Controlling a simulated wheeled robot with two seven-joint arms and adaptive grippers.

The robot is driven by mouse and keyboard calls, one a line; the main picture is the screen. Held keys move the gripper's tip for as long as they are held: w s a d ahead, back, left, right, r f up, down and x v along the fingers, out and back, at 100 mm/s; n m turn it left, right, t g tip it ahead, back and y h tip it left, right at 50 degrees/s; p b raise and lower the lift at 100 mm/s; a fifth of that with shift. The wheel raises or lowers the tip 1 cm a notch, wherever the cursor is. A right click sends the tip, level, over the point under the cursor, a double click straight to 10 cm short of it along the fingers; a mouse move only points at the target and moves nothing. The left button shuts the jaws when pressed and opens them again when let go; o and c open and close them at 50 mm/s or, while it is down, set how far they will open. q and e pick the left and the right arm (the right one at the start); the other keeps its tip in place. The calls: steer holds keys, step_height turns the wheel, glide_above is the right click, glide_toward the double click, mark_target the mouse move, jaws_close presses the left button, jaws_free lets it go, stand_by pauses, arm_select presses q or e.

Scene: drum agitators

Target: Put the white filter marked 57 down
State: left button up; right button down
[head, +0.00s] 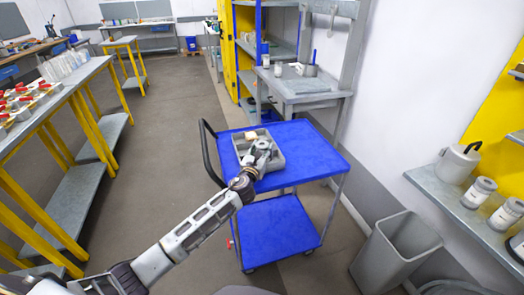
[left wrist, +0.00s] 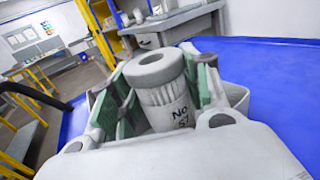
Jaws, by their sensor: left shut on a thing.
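The white filter (left wrist: 160,88) is a ribbed cylinder with a round hole in its top and black marking "No 57" on its side. My left gripper (head: 262,150) is shut on it, and the green-lined fingers (left wrist: 122,100) stand at its sides in the left wrist view. The gripper is over a grey tray (head: 278,161) on the top of a blue cart (head: 314,157). The filter's lower end is hidden, so I cannot tell whether it touches the tray. My right gripper is not in view.
The cart top right of the tray is clear. A black cart handle (head: 209,150) rises at the left. A grey bin (head: 396,250) and a wall shelf (head: 470,213) with canisters stand to the right.

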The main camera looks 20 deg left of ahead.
arm_select(q)
steer(key=o, duration=1)
steer(key=shift+f, duration=0.1)
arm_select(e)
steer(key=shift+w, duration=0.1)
arm_select(q)
steer(key=shift+r, duration=0.2)
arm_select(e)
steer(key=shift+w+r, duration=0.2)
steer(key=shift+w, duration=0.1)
arm_select(q)
steer(key=shift+s+f, duration=0.1)
steer(key=shift+s, duration=1.05)
steer(key=shift+s+p, duration=0.3)
steer(key=shift+s, duration=0.95)
steer(key=s, duration=0.4)
steer(key=shift+s, duration=1.6)
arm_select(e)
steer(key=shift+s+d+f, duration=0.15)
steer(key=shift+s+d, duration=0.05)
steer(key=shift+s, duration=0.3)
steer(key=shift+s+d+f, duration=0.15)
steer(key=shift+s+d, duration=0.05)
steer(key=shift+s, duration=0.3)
